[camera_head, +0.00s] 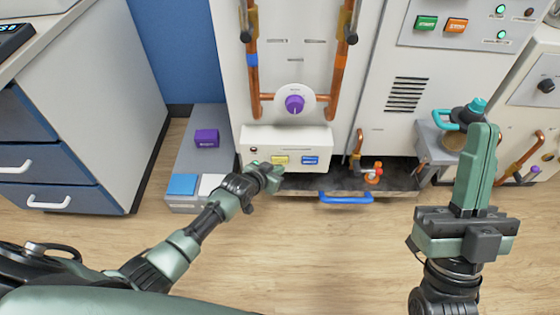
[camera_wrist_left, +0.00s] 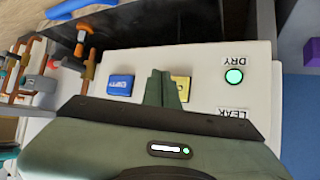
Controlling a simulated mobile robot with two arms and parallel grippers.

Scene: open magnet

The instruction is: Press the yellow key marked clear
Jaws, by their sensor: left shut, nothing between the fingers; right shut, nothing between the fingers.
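The yellow key (camera_head: 280,159) sits on the front of a white box (camera_head: 318,139) low on the machine. A blue key (camera_head: 310,160) is to its right. My left gripper (camera_head: 277,170) is shut and empty, its tip just below the yellow key. In the left wrist view, the closed fingers (camera_wrist_left: 161,88) partly cover the yellow key (camera_wrist_left: 183,86), so its marking cannot be read; the blue key (camera_wrist_left: 120,85) is beside them. Whether the tip touches the key I cannot tell. My right gripper (camera_head: 482,131) is shut and empty, pointing up at the right.
In the left wrist view a green lamp (camera_wrist_left: 234,76) is lit beside a DRY label. A purple knob (camera_head: 295,104) and copper pipes (camera_head: 333,93) are above the box. A blue handle (camera_head: 346,198) and an orange valve (camera_head: 374,172) are nearby. The floor in front is clear.

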